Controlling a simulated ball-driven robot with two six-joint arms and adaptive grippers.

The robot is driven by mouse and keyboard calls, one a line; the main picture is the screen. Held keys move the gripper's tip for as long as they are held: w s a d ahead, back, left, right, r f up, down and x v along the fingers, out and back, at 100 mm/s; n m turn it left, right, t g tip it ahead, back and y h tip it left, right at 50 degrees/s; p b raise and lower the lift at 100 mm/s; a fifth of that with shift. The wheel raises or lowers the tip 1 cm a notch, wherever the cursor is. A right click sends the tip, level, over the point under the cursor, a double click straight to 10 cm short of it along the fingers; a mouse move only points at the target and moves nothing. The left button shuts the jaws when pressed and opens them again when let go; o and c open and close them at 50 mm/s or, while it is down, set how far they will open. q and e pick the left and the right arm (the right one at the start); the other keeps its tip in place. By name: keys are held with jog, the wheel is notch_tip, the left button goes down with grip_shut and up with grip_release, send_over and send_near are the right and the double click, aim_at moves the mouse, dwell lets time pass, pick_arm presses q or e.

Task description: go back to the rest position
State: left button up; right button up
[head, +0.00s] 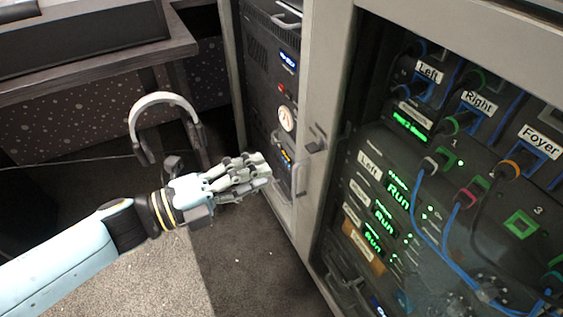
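My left arm comes in from the lower left, and its grey and white gripper (258,174) points right, in front of the equipment rack. Its fingers lie close together in this view, and I cannot tell whether they are open or shut. No held object shows in them. The fingertips are near the narrow dark rack unit (262,95) with its blue display; I cannot tell whether they touch it. My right gripper is not in view.
A large grey rack frame (322,95) stands at the right, with cabled, labelled units (415,190) showing green lights. Open carpet (240,260) lies below the gripper.

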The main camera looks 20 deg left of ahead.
pick_arm(q)
jog(key=shift+v, duration=0.9)
